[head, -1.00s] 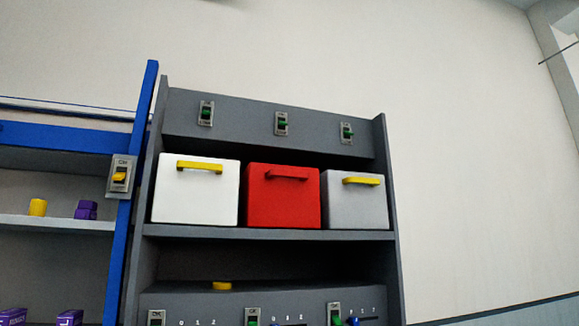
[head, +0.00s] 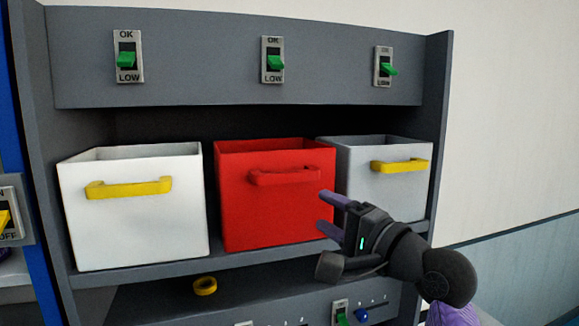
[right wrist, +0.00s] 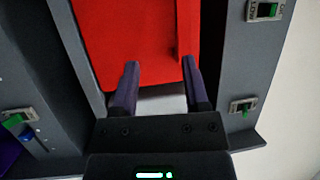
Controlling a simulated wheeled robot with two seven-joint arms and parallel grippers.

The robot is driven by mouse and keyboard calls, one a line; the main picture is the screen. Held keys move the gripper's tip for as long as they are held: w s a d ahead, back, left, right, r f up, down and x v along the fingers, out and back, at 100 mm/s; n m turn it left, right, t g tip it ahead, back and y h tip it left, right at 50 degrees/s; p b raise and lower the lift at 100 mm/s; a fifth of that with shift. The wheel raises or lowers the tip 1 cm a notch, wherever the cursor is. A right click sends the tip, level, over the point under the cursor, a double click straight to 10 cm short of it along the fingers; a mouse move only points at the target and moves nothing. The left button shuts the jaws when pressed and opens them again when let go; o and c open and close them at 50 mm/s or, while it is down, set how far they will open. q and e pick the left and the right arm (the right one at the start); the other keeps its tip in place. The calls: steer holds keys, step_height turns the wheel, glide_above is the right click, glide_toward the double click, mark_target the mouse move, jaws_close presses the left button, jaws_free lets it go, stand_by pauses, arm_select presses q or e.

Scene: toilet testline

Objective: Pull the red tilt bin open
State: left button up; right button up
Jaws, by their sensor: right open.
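The red tilt bin (head: 260,215) sits on the shelf between a white bin and a grey bin. It looks upright, level with its neighbours, with its red handle (head: 285,176) near the top of its front. My right gripper (head: 322,211) is open and empty, in front of the red bin's lower right part, below and right of the handle. In the right wrist view the red bin (right wrist: 130,40) fills the space beyond the open fingers (right wrist: 160,65). A red strip there, apparently the handle, lies near the right finger. My left gripper is not in view.
The white bin (head: 135,220) and the grey bin (head: 375,190), both with yellow handles, flank the red one closely. A panel with green switches (head: 273,62) is above. A yellow ring (head: 205,285) lies below the shelf. The rack's right side post (head: 437,130) stands beyond the grey bin.

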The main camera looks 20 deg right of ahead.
mark_target(290, 179)
steer(key=w+a+r+p, duration=0.1)
steer(key=w, duration=0.1)
steer(key=w+a+r+p, duration=0.1)
steer(key=w+a, duration=0.1)
steer(key=w, duration=0.1)
steer(key=w+a+r+p, duration=0.1)
steer(key=w+r+p, duration=0.1)
steer(key=shift+w+a, duration=0.2)
steer(key=shift+w, duration=0.2)
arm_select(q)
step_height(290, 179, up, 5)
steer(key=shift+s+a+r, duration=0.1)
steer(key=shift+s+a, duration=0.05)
arm_select(e)
jaws_close()
stand_by(0.7)
